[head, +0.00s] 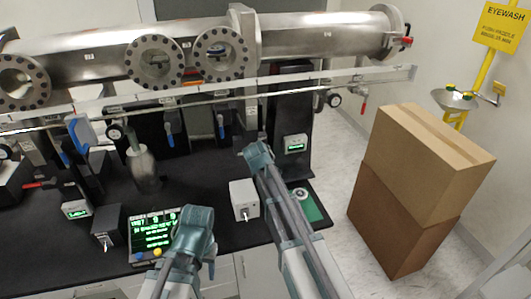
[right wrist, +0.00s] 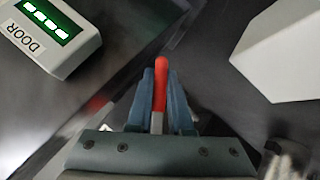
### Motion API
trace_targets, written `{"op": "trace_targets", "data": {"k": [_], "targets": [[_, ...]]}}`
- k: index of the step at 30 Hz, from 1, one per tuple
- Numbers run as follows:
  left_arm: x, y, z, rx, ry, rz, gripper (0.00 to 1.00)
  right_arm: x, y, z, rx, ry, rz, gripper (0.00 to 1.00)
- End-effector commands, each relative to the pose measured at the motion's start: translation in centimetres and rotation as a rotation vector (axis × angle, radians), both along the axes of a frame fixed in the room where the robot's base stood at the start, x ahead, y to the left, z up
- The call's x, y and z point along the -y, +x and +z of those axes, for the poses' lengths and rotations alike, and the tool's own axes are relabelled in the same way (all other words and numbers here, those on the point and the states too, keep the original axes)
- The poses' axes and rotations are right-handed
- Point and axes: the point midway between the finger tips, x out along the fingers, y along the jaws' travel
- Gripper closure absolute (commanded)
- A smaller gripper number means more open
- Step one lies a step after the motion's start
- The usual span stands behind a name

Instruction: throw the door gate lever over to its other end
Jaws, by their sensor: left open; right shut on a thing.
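The door gate lever (right wrist: 160,85) shows in the right wrist view as a red-tipped handle with a pale lower part. It stands between the two blue fingers of my right gripper (right wrist: 160,98), which is shut on it. In the head view my right gripper (head: 258,153) is over the back right of the black bench and hides the lever. A small grey display marked DOOR (right wrist: 50,35) is at the upper left of the right wrist view. My left gripper (head: 197,217) is open over the front of the bench, near the green-lit screen; its fingertips are not clear.
A steel tube (head: 90,55) with round flanged ports runs along the back. A pale switch box (head: 243,197) stands left of my right forearm. Two stacked cartons (head: 425,160) stand on the floor at right.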

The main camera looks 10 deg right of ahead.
Motion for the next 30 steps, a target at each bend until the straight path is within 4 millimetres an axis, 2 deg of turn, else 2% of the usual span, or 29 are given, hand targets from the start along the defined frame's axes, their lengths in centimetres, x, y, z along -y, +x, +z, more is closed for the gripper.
{"op": "trace_targets", "data": {"k": [15,30], "targets": [[0.0,0.0,0.0,0.000,0.000,0.000,0.50,-2.8,-0.2,-1.3,-0.020,0.455,0.000,1.00],[0.0,0.0,-0.5,0.000,0.000,0.000,0.50,-4.4,-0.3,-1.2,-0.032,0.667,0.000,1.00]]}}
